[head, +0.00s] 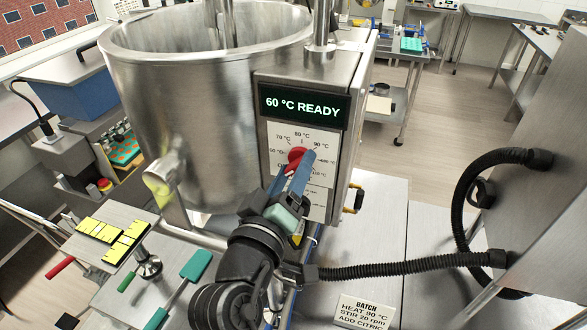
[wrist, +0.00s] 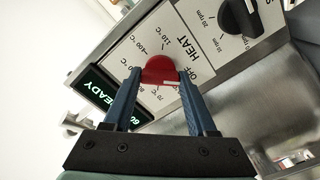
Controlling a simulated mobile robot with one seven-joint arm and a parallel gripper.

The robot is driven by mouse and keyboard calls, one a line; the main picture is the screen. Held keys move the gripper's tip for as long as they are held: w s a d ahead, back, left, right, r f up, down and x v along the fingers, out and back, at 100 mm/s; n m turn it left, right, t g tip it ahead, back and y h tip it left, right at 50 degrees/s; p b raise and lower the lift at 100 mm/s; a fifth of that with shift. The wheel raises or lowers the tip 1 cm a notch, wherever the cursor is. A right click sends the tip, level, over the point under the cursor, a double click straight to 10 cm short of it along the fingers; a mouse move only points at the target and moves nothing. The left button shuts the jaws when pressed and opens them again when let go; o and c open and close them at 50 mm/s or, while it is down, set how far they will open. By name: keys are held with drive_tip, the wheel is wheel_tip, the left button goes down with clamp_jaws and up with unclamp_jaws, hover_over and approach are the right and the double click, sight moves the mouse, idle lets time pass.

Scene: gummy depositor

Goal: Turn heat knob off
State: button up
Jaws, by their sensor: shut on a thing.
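The red heat knob (head: 296,156) sits on a white dial plate (head: 283,138) on the front of a steel control box (head: 345,90). In the wrist view the red knob (wrist: 160,68) is between the two blue fingers of my gripper (wrist: 160,78), which is shut on it. A pale mark on the knob's lower edge faces the dial's lower side; I cannot tell exactly which number it meets. In the head view my gripper (head: 302,166) reaches up to the knob and covers part of the dial. The display (head: 303,107) reads "60 °C READY".
A large steel kettle (head: 190,110) stands left of the box. A black knob (wrist: 240,16) is on a neighbouring dial in the wrist view. A black hose (head: 400,268) runs right of my arm.

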drive_tip(key=o, duration=1.4)
drive_tip(key=shift+c, duration=0.2)
drive_tip(key=b+v, duration=0.5)
drive_tip(key=v, duration=0.8)
